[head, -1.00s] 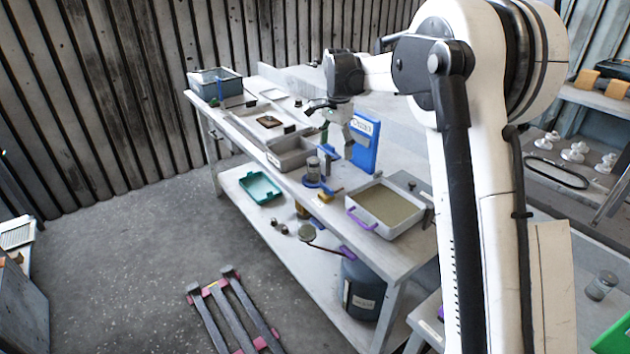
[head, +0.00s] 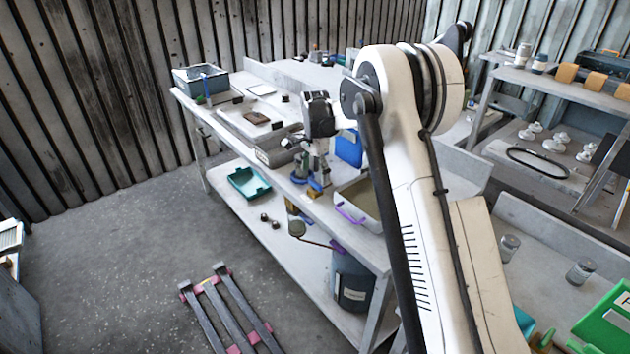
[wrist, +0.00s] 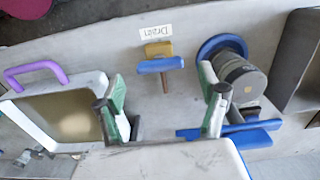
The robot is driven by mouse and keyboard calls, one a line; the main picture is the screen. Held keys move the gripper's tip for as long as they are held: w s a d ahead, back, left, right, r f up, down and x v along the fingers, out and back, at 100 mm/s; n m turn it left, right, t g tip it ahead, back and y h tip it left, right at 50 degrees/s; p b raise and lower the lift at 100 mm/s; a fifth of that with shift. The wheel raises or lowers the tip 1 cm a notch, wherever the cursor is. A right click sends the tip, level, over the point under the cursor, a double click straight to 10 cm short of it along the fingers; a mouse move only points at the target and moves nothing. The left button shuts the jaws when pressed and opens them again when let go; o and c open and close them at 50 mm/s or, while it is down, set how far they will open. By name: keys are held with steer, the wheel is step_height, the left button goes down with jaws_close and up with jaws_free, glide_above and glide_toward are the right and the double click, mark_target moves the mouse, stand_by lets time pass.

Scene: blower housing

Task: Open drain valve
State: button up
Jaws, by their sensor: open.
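The drain valve shows in the wrist view as a yellow body (wrist: 158,48) with a blue bar handle (wrist: 160,65) across it and a thin brown stem. A small "Drain" label (wrist: 155,32) lies beside it. My gripper (wrist: 161,98) is open and empty, its green-and-white fingers spread wide. In the wrist picture the handle lies above the gap between the fingertips, and no finger appears to touch it. In the head view my gripper (head: 318,172) hangs over the bench's front edge, partly covering the valve area.
A dark cylinder on a blue round base (wrist: 222,50) stands close to the right finger. A tray with a purple handle (wrist: 70,110) is at left. A blue-edged panel (wrist: 175,160) is close at the bottom. In the head view, a dark drum (head: 352,282) stands on the lower shelf.

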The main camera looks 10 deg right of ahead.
mark_target(315, 181)
steer(key=shift+f, duration=1.75)
steer(key=shift+c, duration=0.5)
steer(key=c, duration=1.1)
